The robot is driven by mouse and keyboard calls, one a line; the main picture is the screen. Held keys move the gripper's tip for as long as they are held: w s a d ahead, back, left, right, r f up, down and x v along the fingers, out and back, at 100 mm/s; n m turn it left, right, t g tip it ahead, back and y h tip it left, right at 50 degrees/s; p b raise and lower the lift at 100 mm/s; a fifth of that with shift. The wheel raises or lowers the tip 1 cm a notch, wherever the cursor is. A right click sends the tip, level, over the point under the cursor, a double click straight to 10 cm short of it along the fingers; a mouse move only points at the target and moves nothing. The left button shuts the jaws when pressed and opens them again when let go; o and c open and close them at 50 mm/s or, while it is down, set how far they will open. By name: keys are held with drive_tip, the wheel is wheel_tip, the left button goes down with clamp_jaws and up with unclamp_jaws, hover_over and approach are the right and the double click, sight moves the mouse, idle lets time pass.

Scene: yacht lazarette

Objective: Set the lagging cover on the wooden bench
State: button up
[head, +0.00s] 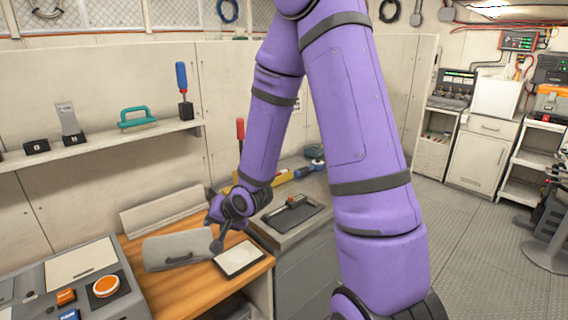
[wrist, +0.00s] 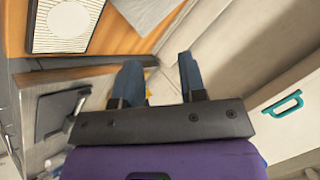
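Part of what looks like the same grey piece shows at the top of the wrist view (wrist: 148,12), on the wood. My gripper (head: 217,243) is just right of the cover in the head view, above the bench. In the wrist view my gripper (wrist: 162,72) has its two dark fingers apart, with nothing between them. I cannot tell how high it is above the bench.
A white square in a dark frame (head: 238,258) lies at the bench's right end. A pale board (head: 165,210) stands behind the cover. A control panel with an orange button (head: 106,286) is at left. A grey counter holds a dark tray (head: 292,214). A wall shelf (head: 100,144) runs above.

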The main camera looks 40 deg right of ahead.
drive_tip(key=s+d+r+n+g+h, duration=0.15)
drive_tip(key=s+r, duration=0.25)
drive_tip(key=r, duration=0.4)
drive_tip(key=s+r+n+h, duration=0.2)
drive_tip(key=s+r, duration=0.3)
drive_tip(key=r, duration=0.3)
drive_tip(key=s+a+r+n+g, duration=0.1)
drive_tip(key=s+r+n, duration=0.1)
drive_tip(key=s+r, duration=0.3)
drive_tip(key=s+a+r+n+g+y, duration=0.1)
drive_tip(key=s+r, duration=0.4)
drive_tip(key=s, duration=0.8)
drive_tip(key=shift+r+n, duration=0.2)
drive_tip(key=shift+n, duration=0.25)
drive_tip(key=shift+w+d, duration=0.1)
